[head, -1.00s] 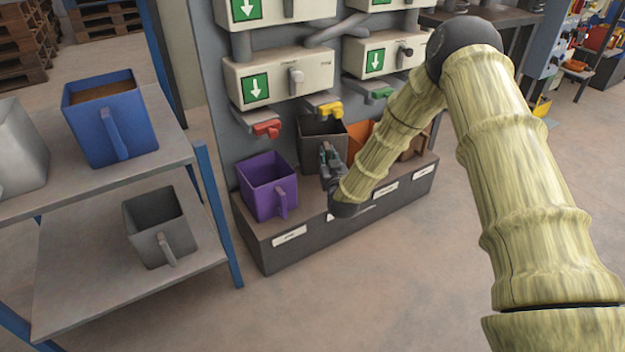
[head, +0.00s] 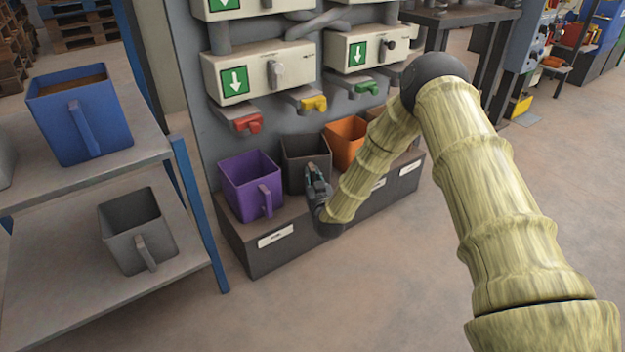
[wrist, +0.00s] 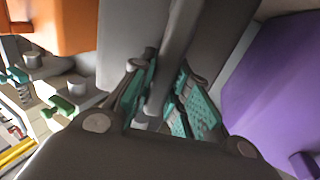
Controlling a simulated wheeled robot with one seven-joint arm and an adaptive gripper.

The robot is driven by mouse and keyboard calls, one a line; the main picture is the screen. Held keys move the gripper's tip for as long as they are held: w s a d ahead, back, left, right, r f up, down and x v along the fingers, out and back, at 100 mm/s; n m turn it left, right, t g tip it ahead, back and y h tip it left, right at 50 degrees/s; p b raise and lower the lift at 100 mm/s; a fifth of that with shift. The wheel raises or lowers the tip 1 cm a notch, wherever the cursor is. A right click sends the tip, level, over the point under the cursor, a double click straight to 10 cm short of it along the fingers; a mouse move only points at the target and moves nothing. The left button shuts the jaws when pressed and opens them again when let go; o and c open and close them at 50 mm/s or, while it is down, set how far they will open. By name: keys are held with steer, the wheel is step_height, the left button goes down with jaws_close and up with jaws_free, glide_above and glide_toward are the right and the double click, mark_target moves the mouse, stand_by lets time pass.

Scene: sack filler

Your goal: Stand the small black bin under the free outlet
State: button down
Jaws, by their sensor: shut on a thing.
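The small black bin (head: 300,163) is upright at the plinth, between the purple bin (head: 240,180) and the orange bin (head: 345,140). It is below the yellow outlet (head: 313,103), with a gap between its rim and the outlet. My gripper (head: 315,182) is shut on its handle at the front. In the wrist view the handle (wrist: 176,45) runs between the green finger pads, with the bin's wall (wrist: 215,35) behind. The bin's base is partly hidden by my gripper, so I cannot tell whether it touches the plinth (head: 300,232).
The red outlet (head: 247,124) is above the purple bin, the green outlet (head: 367,87) near the orange one. A brown bin (head: 388,124) is partly behind my arm. A shelf (head: 75,285) at left holds a blue bin (head: 85,115) and a grey bin (head: 135,230). The floor in front is clear.

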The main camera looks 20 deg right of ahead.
steer(key=c, duration=1.4)
jaws_free()
steer(key=shift+o, duration=0.2)
